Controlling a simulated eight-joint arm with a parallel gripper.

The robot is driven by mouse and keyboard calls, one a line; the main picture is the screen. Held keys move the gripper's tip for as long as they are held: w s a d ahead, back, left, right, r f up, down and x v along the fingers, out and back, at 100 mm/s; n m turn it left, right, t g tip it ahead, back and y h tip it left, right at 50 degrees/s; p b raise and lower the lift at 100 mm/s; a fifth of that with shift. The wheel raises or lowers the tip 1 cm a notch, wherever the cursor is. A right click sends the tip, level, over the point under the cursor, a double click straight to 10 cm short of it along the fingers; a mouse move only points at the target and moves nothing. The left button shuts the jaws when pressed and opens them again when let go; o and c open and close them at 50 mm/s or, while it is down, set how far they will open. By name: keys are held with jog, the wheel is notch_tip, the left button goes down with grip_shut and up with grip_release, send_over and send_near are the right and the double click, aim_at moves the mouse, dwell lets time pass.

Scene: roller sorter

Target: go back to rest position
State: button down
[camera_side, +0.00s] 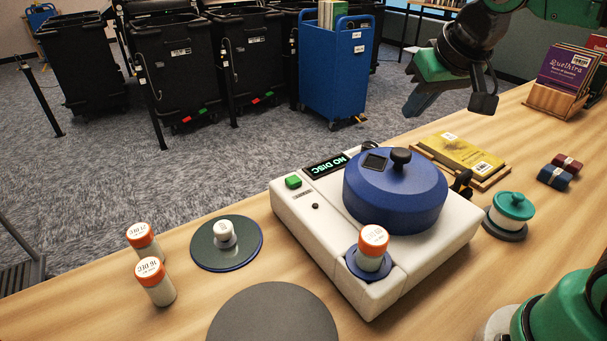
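My gripper (424,104) hangs in the air at the upper right, above the far edge of the table. It is seen from the side, its fingers overlap, and I cannot tell whether they are apart. No object shows in it. Below and left of it stands a white machine (325,239) with a blue round lid (395,197), which is down. The machine's small display (326,167) reads "NO DISC". An orange-capped container (372,247) stands upright in the blue ring at the machine's front corner.
Two orange-capped containers (155,281) stand at left near a dark disc (226,253) bearing a small white piece (223,233). A grey round mat (274,318) lies in front. A teal-lidded pot (514,206), yellow book (459,151) and book rack (553,102) are at right.

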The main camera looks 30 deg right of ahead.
aim_at(400, 150)
jog(key=shift+r, duration=0.75)
jog(key=shift+f, duration=3.55)
